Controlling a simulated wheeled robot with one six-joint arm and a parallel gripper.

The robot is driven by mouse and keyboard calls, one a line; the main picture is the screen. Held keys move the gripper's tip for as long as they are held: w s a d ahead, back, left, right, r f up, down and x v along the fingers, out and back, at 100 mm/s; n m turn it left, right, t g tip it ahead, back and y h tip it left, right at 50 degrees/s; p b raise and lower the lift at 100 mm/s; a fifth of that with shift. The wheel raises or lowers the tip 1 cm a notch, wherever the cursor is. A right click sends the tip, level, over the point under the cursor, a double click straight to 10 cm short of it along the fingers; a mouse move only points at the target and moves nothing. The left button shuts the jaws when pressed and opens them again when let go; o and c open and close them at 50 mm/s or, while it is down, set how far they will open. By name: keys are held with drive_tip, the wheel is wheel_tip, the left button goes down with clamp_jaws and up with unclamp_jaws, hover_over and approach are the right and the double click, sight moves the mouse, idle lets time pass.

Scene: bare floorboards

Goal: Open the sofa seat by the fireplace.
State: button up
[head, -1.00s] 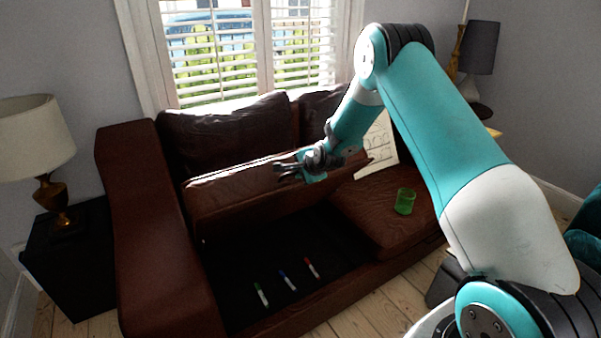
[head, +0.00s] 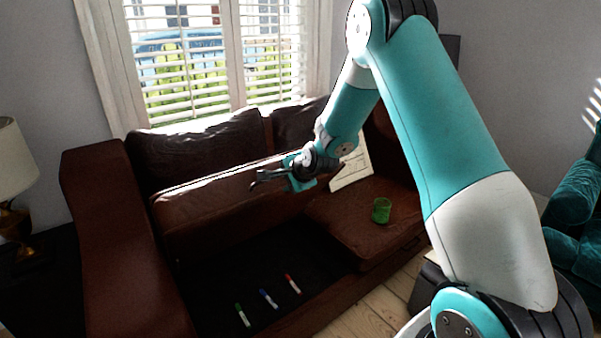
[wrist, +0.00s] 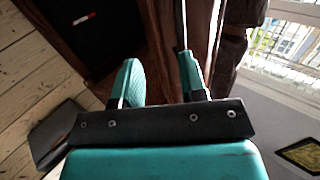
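The brown leather sofa's left seat (head: 215,210) is tilted up at its front edge, showing the dark storage space (head: 225,270) under it. Three markers lie in that space: green (head: 243,315), blue (head: 268,299) and red (head: 293,284). My gripper (head: 254,181) is at the raised seat's upper edge, near its right end. In the wrist view its fingers (wrist: 158,82) stand apart, with brown leather showing between and beyond them. Whether they touch the seat is unclear. The fireplace is not in view.
A green cup (head: 381,210) and a white sheet with drawings (head: 352,165) rest on the right seat. A lamp (head: 16,160) stands at left, a teal armchair (head: 575,215) at right. Some floorboards (head: 375,305) show in front of the sofa.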

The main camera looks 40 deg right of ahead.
drive_tip(key=v, duration=0.9)
drive_tip(key=shift+r, duration=0.1)
drive_tip(key=shift+c, duration=0.5)
